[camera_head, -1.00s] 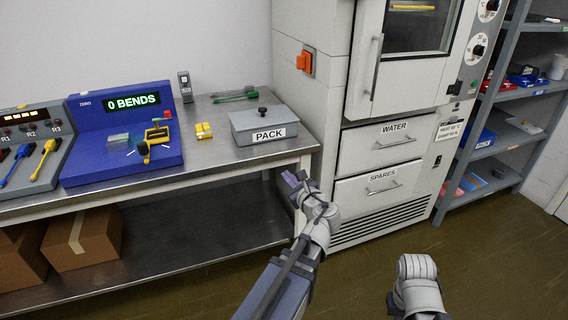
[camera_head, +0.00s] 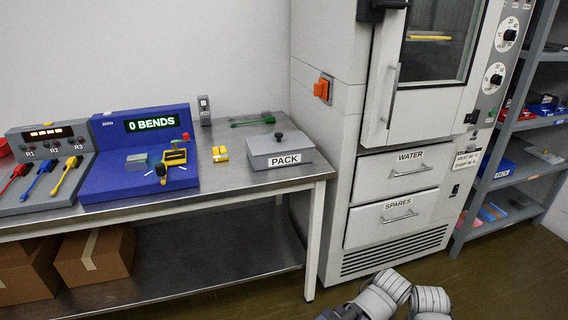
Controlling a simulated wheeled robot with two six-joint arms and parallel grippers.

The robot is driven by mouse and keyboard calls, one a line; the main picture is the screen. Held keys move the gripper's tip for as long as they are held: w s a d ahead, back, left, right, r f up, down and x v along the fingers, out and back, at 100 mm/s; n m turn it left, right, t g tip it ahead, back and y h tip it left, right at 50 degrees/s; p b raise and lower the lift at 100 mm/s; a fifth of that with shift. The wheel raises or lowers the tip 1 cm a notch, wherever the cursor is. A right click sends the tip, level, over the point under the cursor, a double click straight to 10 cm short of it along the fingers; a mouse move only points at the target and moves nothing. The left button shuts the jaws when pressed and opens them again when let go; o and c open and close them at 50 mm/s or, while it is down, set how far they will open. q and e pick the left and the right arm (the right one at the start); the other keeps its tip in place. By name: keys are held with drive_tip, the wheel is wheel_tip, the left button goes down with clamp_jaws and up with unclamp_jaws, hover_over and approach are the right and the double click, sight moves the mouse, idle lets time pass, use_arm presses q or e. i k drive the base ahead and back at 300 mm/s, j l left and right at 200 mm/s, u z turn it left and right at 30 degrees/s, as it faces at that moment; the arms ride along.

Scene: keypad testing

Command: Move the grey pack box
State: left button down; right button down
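The grey pack box (camera_head: 262,150) stands closed on the steel bench near its right end. It has a grey lid with a dark round knob and a white PACK label on its front. Nothing touches it. Parts of my arms show at the bottom edge, right of centre, low in front of the drawers and well below the bench top. Neither gripper's fingers can be seen in this view.
The steel bench (camera_head: 225,192) also holds a yellow block (camera_head: 220,154), a blue bend tester (camera_head: 110,185), a green-handled tool (camera_head: 253,120) and a small grey device (camera_head: 204,110). A tall oven cabinet (camera_head: 335,135) stands right of the bench. Cardboard boxes (camera_head: 105,258) lie below.

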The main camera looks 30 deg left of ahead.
sight(282, 159)
drive_tip(key=i+u, duration=0.1)
drive_tip(key=u, duration=0.25)
drive_tip(key=i+l+u, duration=0.1)
drive_tip(key=u, duration=0.25)
drive_tip(key=i+l+u, duration=0.25)
drive_tip(key=l, duration=0.35)
drive_tip(key=i+l+u, duration=0.1)
drive_tip(key=i+l, duration=0.15)
drive_tip(key=i+l+u, duration=0.1)
drive_tip(key=l, duration=0.35)
drive_tip(key=i+l, duration=0.25)
drive_tip(key=l, duration=0.2)
